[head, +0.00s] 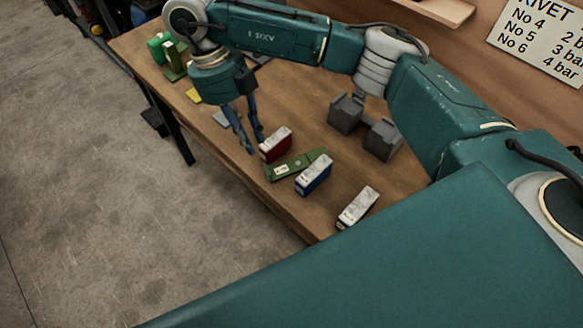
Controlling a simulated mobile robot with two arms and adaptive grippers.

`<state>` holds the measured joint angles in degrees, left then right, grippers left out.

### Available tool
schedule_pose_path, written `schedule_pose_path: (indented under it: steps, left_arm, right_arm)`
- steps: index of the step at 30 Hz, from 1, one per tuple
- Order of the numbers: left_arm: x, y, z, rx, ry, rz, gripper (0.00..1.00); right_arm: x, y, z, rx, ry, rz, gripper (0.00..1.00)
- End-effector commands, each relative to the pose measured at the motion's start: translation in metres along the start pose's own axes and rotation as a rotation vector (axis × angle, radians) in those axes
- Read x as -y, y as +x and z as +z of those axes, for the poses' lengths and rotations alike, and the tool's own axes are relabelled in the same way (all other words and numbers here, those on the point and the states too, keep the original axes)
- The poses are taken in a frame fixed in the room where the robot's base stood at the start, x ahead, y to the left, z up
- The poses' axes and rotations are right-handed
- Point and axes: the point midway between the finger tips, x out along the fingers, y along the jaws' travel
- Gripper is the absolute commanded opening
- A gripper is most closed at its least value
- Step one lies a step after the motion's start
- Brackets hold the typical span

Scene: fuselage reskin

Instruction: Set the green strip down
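The green strip (302,163) lies flat on the wooden table, between a red box and a blue box. It has a small pale label near its left end. My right gripper (256,146) points down just left of the red box, near the strip's left end. Its two fingers are apart with nothing visible between them. Whether the fingertips touch the table or the red box cannot be told. My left gripper is not in view.
The red box (275,145), blue box (314,175) and a white-topped box (357,207) stand along the table's (220,165) front edge. Two grey blocks (382,140) stand behind them. Green items (173,60) and a yellow piece (193,95) are at the far left. A rivet sign (540,38) hangs behind.

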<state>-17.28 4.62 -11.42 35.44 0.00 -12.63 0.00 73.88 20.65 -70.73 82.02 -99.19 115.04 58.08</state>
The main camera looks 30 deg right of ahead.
Motion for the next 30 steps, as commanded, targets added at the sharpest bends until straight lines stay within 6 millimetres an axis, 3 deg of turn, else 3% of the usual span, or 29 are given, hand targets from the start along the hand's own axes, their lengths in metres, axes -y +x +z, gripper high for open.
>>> schedule_pose_path:
  steps: [9, 14, 21, 24, 30]
  left_arm:
    - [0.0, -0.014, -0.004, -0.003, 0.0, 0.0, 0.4]
    - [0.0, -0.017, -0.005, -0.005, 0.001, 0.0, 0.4]
    - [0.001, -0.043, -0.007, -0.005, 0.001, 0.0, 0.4]
    - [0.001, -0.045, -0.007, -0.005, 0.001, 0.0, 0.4]
    - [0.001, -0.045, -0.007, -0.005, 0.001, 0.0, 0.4]
  right_arm:
    - [0.001, 0.044, -0.002, -0.007, 0.022, -0.002, 0.2]
    - [0.0, 0.056, -0.002, -0.005, 0.019, -0.002, 0.2]
    - [-0.001, 0.085, -0.009, -0.008, 0.018, -0.002, 0.2]
    - [-0.001, 0.099, -0.007, -0.006, 0.02, -0.001, 0.2]
    - [-0.001, 0.108, -0.006, -0.002, 0.019, -0.001, 0.2]
